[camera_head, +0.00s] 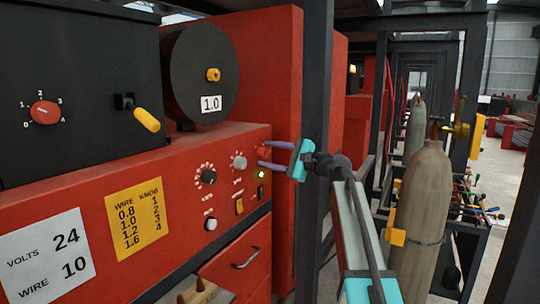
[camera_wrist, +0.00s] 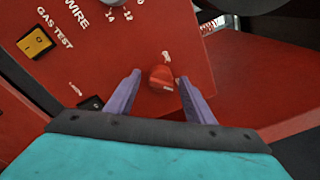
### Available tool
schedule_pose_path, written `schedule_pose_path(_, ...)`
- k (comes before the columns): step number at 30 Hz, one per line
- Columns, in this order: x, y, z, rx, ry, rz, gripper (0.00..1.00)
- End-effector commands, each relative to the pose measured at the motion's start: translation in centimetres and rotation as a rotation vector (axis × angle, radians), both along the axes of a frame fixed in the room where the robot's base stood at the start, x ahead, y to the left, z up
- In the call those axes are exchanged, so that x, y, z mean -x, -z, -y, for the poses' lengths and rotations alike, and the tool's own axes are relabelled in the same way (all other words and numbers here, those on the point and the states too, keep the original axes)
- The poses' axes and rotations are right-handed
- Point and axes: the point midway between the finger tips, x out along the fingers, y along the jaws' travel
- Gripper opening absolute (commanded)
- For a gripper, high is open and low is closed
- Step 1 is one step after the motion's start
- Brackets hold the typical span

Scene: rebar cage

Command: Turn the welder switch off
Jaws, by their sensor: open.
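The red rotary switch (camera_wrist: 161,78) on the welder's red front panel (camera_head: 130,190) shows in the wrist view, with small white marks beside it. Its exact pointer position is too small to read. My gripper (camera_wrist: 161,96) is open, its two purple fingers on either side of the switch, with visible gaps. In the head view my gripper (camera_head: 268,156) reaches the right end of the panel from the right, and the fingers largely hide the switch.
A yellow gas test switch (camera_wrist: 36,42) and a black rocker switch (camera_wrist: 92,103) sit near the fingers. Black and white knobs (camera_head: 208,176) are left of them. A dark post (camera_head: 313,110) stands close to my arm, and gas cylinders (camera_head: 420,205) stand at right.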

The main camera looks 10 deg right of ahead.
Motion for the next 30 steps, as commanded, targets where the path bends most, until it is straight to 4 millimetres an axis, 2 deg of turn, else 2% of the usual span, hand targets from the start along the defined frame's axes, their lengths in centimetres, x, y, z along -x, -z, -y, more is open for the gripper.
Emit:
schedule_pose_path(2, 0.01, 0.01, 0.0, 0.0, 0.0, 0.0, 0.49)
schedule_pose_path(9, 0.02, 0.04, 0.0, 0.001, -0.001, -0.001, 0.09)
schedule_pose_path(20, 0.04, 0.31, -0.01, 0.014, -0.002, 0.015, 0.09)
schedule_pose_path(30, 0.03, 0.67, -0.01, 0.09, -0.003, 0.11, 0.09)
